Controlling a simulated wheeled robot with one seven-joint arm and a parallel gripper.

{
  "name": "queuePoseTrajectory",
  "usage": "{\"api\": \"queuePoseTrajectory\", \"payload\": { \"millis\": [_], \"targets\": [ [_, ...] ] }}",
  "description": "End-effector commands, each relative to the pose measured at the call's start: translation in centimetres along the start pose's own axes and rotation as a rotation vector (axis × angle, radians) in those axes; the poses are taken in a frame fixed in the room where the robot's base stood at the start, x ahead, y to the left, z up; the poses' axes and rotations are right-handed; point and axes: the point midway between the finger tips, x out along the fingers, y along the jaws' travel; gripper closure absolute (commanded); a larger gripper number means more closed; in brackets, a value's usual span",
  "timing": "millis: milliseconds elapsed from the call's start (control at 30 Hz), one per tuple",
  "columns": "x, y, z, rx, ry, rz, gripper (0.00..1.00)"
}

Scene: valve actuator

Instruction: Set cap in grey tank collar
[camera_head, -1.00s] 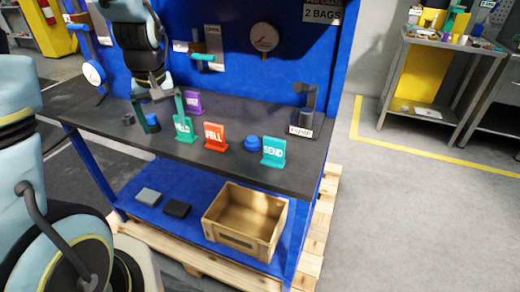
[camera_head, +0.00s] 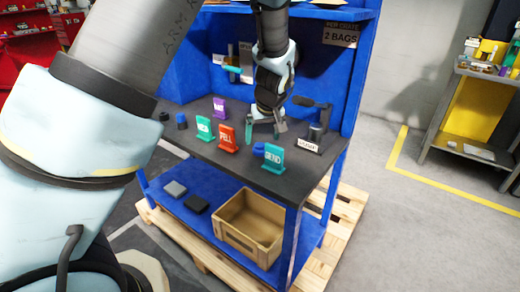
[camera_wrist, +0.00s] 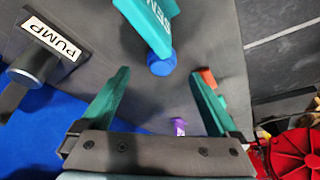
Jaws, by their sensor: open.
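A round blue piece (camera_head: 258,149), which may be the cap, sits on the dark bench top behind the teal SEND sign (camera_head: 273,158). It also shows in the wrist view (camera_wrist: 160,63), between my fingertips in the picture but beyond them. My gripper (camera_head: 263,137) is open and empty, fingers pointing down, above the bench behind the blue piece. Its two teal fingers stand wide apart in the wrist view (camera_wrist: 160,75). A grey cylinder (camera_head: 315,133) stands at the right behind the PUMP label (camera_head: 308,146). I cannot tell which part is the grey tank collar.
Teal (camera_head: 204,128), red-orange (camera_head: 228,138) and purple (camera_head: 219,108) signs stand to the left. Another blue piece (camera_head: 181,121) and a small dark cylinder (camera_head: 163,116) are at the far left. A wooden crate (camera_head: 222,220) is on the lower shelf. The blue back panel is behind my gripper.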

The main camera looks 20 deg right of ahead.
Motion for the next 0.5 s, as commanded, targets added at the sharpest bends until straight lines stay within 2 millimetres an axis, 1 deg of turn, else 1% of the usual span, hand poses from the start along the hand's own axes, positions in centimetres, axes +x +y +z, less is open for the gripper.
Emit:
{"api": "queuePoseTrajectory", "payload": {
  "millis": [200, 300, 400, 500],
  "targets": [
    [2.5, -0.4, -0.3, -0.001, -0.003, -0.004, 0.05],
    [3.8, -0.3, -0.2, 0.0, -0.002, -0.002, 0.05],
    [4.5, -0.3, -0.2, 0.0, -0.001, -0.001, 0.05],
    [4.8, -0.2, -0.2, 0.0, 0.0, 0.001, 0.05]
  ]
}}
